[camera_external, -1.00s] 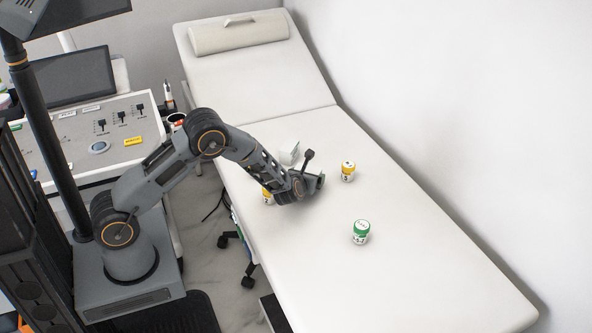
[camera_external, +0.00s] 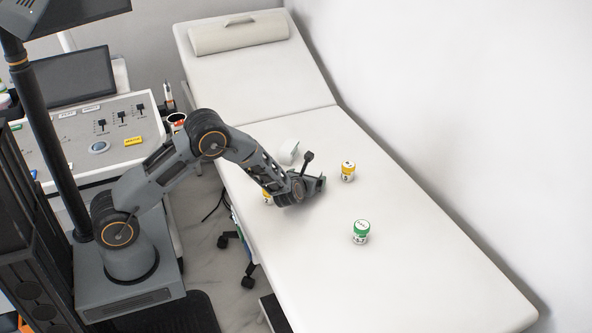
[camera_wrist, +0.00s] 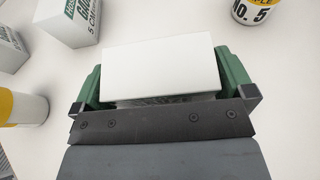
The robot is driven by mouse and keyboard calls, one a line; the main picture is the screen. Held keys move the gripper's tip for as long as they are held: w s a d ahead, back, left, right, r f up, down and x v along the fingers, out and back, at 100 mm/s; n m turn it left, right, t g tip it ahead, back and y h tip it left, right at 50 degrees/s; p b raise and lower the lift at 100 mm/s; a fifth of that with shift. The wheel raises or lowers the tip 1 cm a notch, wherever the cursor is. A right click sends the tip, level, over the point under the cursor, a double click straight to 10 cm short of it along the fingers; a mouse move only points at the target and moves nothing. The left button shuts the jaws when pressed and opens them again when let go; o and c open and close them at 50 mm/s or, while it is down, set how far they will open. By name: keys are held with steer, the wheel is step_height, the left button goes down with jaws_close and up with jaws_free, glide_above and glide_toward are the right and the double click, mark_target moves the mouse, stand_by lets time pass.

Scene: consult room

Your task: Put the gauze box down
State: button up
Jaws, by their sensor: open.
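A white gauze box (camera_wrist: 160,68) lies between the green-padded fingers of my gripper (camera_wrist: 164,85) in the wrist view. The fingers are open, one on each side of the box. Its top is plain white, and the print on its near side is mostly hidden. In the external view my gripper (camera_external: 316,187) is low over the white couch (camera_external: 420,275), and the box between its fingers cannot be made out. Another white box with green print (camera_wrist: 72,20) stands beyond the gripper at upper left in the wrist view.
Another yellow jar (camera_external: 267,197) is partly behind my arm. A further box (camera_wrist: 10,50) shows at the wrist view's left edge. The couch's front is clear.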

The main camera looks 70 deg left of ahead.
steer(key=v, duration=0.5)
steer(key=shift+d+r, duration=0.1)
step_height(320, 180, up, 7)
steer(key=s+a+r+n+g, duration=0.1)
steer(key=s+r+n+g, duration=0.55)
steer(key=s+n, duration=0.8)
steer(key=s+d+r+n+h, duration=0.1)
steer(key=s+d+n+h, duration=0.3)
steer(key=s+d+n, duration=0.2)
steer(key=s+d+r+n+h, duration=0.2)
steer(key=s+d+n+h, duration=0.3)
steer(key=s, duration=0.5)
steer(key=shift+s+d+r+n, duration=0.25)
steer(key=shift+d+n, duration=0.2)
steer(key=shift+n, duration=0.3)
steer(key=shift+p, duration=0.3)
